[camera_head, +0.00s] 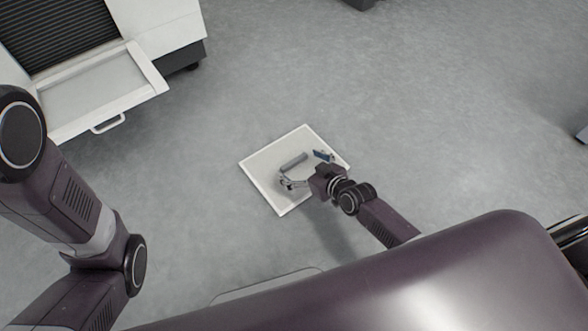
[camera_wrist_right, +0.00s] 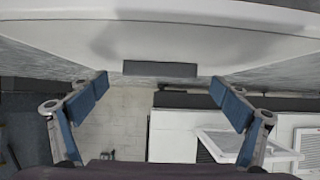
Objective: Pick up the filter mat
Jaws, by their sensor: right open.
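The filter mat (camera_head: 266,168) is a pale square panel with a white raised rim. It appears to lie flat on the grey floor in the middle of the head view. A short grey bar-like handle (camera_head: 294,162) sits on its face. My right gripper (camera_head: 305,169) is open over the mat, one finger to each side of the handle. In the right wrist view the mat (camera_wrist_right: 180,40) fills the top, and the handle (camera_wrist_right: 160,69) shows between the spread fingers of my right gripper (camera_wrist_right: 158,87), apart from both. My left arm shows at the left, its gripper out of view.
A white machine (camera_head: 165,22) with a dark slatted opening stands at the upper left of the head view. Its framed door (camera_head: 100,88) with a handle is swung down. The floor around the mat is clear. Dark objects show at the top and right edges.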

